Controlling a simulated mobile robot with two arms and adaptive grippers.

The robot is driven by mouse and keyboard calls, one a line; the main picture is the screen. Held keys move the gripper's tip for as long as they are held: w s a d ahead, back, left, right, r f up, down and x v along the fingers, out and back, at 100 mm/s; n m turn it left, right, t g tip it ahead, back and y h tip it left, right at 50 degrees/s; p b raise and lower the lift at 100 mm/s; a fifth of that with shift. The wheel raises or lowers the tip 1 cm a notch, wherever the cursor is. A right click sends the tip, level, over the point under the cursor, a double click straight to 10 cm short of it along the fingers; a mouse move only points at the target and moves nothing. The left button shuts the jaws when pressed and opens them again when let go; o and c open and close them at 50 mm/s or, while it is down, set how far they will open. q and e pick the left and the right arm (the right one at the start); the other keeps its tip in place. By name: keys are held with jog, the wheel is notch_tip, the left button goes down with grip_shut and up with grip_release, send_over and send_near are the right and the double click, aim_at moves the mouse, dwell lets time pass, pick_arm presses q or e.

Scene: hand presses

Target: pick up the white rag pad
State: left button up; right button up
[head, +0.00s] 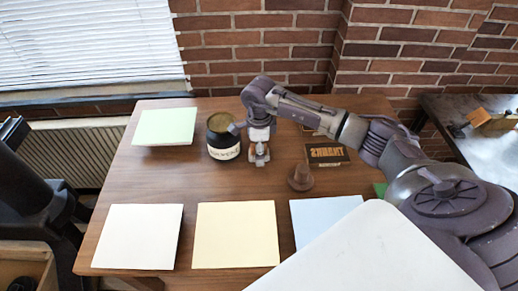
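The white rag pad (138,236) is a flat white square at the front left of the wooden table. Nothing lies on it and its whole top shows. My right gripper (259,160) points down over the back middle of the table, right next to a dark jar, well behind and to the right of the white pad. Its fingers are small and partly blurred here, so I cannot tell whether they are open or shut. My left gripper is not in view.
On the wooden table (165,185) are a cream pad (236,235), a blue pad (322,215), a green pad (165,126), the dark labelled jar (223,140), a brown knobbed piece (301,177) and a dark lettered block (327,154). Black equipment (35,190) stands off the left edge.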

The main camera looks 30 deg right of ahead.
jog(key=shift+f, duration=0.2)
jog(key=c, duration=1.2)
jog(key=shift+r, duration=0.1)
jog(key=shift+c, duration=0.3)
